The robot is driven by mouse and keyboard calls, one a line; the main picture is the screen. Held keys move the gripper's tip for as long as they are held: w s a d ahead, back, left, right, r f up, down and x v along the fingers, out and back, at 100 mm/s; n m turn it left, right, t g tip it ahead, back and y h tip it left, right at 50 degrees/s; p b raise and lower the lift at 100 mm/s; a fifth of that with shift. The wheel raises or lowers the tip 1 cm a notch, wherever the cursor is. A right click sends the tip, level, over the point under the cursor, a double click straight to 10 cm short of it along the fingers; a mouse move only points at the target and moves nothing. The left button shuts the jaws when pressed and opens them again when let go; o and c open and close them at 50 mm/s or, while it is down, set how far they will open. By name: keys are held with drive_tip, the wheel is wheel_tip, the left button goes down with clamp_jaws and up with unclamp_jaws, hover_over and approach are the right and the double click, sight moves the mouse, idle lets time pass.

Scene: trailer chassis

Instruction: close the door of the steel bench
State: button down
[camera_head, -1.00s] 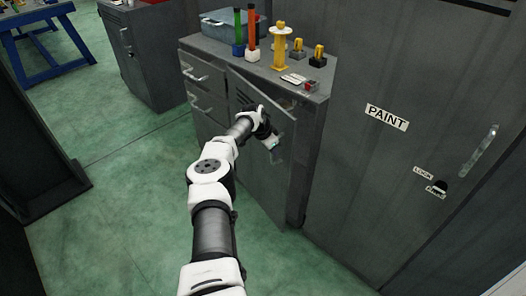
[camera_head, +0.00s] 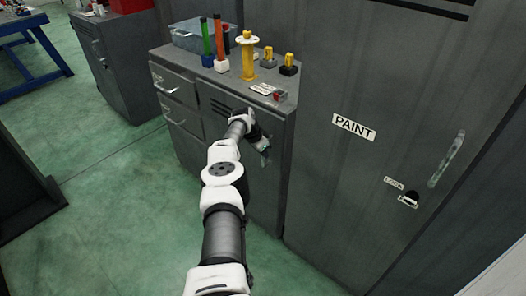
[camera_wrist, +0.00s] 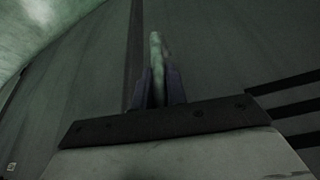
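The grey steel bench (camera_head: 172,63) stands in the middle of the head view. Its door (camera_head: 260,205), with vent slots near the top, sits below the bench top and looks flush or nearly flush with the front. A small gap along its edge is too hard to make out. My gripper (camera_head: 262,150) is at the upper right of the door. In the wrist view, the two dark fingers of my gripper (camera_wrist: 157,92) lie on both sides of the pale door handle (camera_wrist: 157,48) and appear closed on it. My arm covers part of the door.
The bench has drawers (camera_head: 173,85) at left and tools on top, including a yellow stand (camera_head: 247,55). A tall grey PAINT cabinet (camera_head: 340,190) stands close at right. Green floor (camera_head: 110,210) is open at left. A dark object (camera_head: 25,195) stands at far left.

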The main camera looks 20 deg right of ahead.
drive_tip(key=shift+d+r, duration=0.25)
drive_tip(key=shift+d, duration=0.4)
drive_tip(key=c, duration=1.4)
unclamp_jaws()
drive_tip(key=shift+d+f, duration=0.15)
drive_tip(key=shift+d, duration=0.05)
drive_tip(key=shift+w+a, duration=0.1)
drive_tip(key=shift+a, duration=0.1)
drive_tip(key=shift+a, duration=0.1)
drive_tip(key=shift+a+r+p, duration=0.2)
drive_tip(key=shift+r+p, duration=0.3)
drive_tip(key=shift+p, duration=0.05)
drive_tip(key=p+v, duration=0.1)
drive_tip(key=v, duration=1.1)
drive_tip(key=shift+r, duration=0.35)
drive_tip(key=shift+a+f, duration=0.1)
